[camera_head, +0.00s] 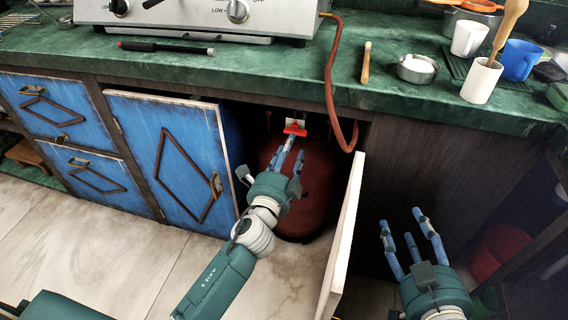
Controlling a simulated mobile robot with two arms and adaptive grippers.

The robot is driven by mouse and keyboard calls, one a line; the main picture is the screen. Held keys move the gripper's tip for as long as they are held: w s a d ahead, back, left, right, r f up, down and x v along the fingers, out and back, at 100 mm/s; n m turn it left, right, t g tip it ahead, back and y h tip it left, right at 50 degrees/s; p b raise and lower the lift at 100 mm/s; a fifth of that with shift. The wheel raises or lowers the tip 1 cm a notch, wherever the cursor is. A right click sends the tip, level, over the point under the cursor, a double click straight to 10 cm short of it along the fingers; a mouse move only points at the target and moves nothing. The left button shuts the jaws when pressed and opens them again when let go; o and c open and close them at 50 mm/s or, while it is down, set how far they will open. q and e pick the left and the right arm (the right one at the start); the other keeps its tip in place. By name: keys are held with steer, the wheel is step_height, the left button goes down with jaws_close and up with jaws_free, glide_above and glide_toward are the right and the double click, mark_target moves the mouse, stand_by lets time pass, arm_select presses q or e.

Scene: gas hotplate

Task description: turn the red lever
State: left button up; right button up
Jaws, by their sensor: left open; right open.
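The red lever (295,128) sits on top of a dark red gas cylinder (318,190) inside the open cabinet under the counter. My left gripper (284,162) reaches into the cabinet opening with its fingers open. One fingertip is just below the lever and overlaps its lower edge in the picture; I cannot tell if they touch. My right gripper (412,240) is open and empty at the lower right, outside the cabinet and to the right of the open door.
A blue cabinet door (165,160) stands to the left of the opening. Another open door (343,235), seen edge-on, stands between my grippers. A reddish hose (331,90) hangs over the counter edge. The hotplate (195,14) and several cups are on the green counter.

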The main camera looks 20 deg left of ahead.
arm_select(q)
steer(key=s, duration=0.6)
steer(key=shift+s, duration=0.4)
steer(key=shift+a, duration=0.1)
